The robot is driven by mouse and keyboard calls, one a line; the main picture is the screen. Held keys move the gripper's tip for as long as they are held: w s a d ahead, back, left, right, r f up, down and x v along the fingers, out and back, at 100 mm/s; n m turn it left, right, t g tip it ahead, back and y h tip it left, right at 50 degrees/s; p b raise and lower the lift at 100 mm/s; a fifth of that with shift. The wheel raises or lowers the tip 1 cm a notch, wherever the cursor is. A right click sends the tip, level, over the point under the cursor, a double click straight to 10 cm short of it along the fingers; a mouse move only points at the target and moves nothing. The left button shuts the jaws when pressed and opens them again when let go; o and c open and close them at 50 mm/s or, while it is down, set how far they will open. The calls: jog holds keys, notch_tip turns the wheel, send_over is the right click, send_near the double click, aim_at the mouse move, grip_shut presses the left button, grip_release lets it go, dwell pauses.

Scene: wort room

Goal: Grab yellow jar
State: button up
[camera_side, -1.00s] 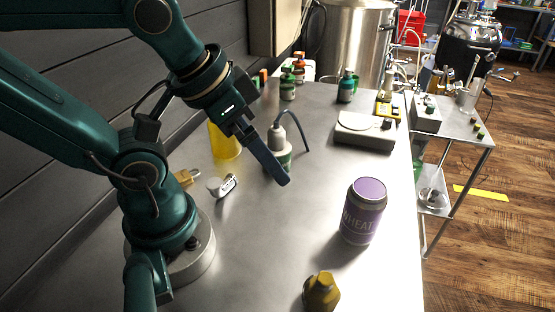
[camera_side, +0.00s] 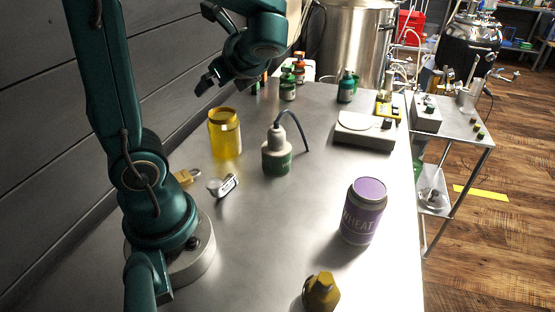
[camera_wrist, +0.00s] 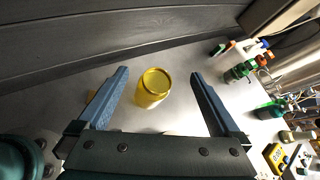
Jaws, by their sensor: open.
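The yellow jar (camera_side: 225,135) stands upright on the metal table at the left, near the wall. It looks see-through, with a round top. My gripper (camera_side: 205,88) is above and slightly left of the jar in the side view, apart from it. In the wrist view the yellow jar (camera_wrist: 153,88) shows between the two spread blue fingers of my gripper (camera_wrist: 160,75), with clear space on both sides. My gripper is open and empty.
A white-and-green wash bottle (camera_side: 276,155) with a bent spout stands right of the jar. A small metal item (camera_side: 222,186) and a brass piece (camera_side: 186,177) lie in front. A purple jar (camera_side: 363,212) stands front right. The wall (camera_wrist: 90,35) is close behind.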

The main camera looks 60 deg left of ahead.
aim_at(224, 124)
jog(key=a+f+m, duration=0.1)
jog(key=f, duration=0.3)
jog(key=w+f+m+y, duration=0.1)
jog(key=f, duration=0.3)
jog(key=a+f+m+y, duration=0.1)
jog(key=f, duration=0.3)
jog(key=shift+w+a+f, duration=0.2)
jog(key=shift+a, duration=0.15)
jog(key=shift+x, duration=2.5)
jog(key=c, duration=1.2)
